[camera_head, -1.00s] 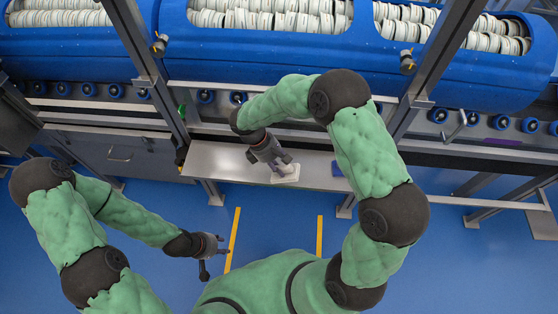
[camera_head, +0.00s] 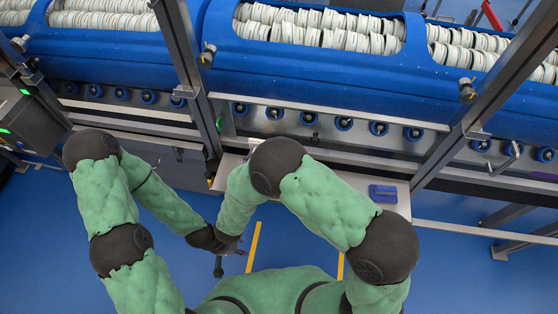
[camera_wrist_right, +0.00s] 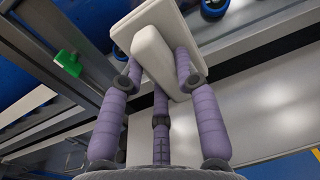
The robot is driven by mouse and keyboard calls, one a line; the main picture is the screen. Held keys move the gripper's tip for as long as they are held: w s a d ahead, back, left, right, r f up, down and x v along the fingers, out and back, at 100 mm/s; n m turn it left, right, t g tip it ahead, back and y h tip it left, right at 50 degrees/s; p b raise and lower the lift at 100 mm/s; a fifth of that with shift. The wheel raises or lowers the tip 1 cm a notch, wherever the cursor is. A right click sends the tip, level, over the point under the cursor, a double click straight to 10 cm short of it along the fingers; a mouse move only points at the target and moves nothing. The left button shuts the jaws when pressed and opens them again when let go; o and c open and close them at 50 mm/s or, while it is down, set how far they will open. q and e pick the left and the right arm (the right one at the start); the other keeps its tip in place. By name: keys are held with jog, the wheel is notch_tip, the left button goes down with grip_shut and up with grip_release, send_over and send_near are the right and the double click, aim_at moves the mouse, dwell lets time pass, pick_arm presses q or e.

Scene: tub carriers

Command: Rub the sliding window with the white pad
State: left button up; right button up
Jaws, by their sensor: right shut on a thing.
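The white pad (camera_wrist_right: 150,50) is a pale slab with a raised grip block, seen in the right wrist view. My right gripper (camera_wrist_right: 160,72) is shut on that block, with its purple fingers around it. My left gripper (camera_head: 230,259) is low in the head view, beside the right arm. Its fingers are apart and it looks empty. I cannot single out the sliding window in these frames.
A metal shelf (camera_head: 398,207) carries a blue block (camera_head: 383,193) right of my right arm. Blue carriers (camera_head: 310,62) full of pale discs stand behind, above a row of rollers. Grey posts (camera_head: 190,70) stand between. A green part (camera_wrist_right: 68,62) shows near the pad.

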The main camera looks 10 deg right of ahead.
aim_at(252, 146)
jog(key=shift+n+t+y, duration=0.4)
jog(key=shift+n+y, duration=0.1)
jog(key=shift+w+a+r+b, duration=0.1)
jog(key=shift+w+b, duration=0.1)
jog(key=shift+w, duration=1.2)
jog(key=shift+w+r+b, duration=0.1)
jog(key=shift+w+b, duration=0.05)
jog(key=shift+w, duration=1.25)
jog(key=shift+b+x, duration=0.4)
jog(key=shift+x, duration=0.55)
jog(key=s+d+b, duration=0.2)
jog(key=d, duration=0.5)
dwell(0.7)
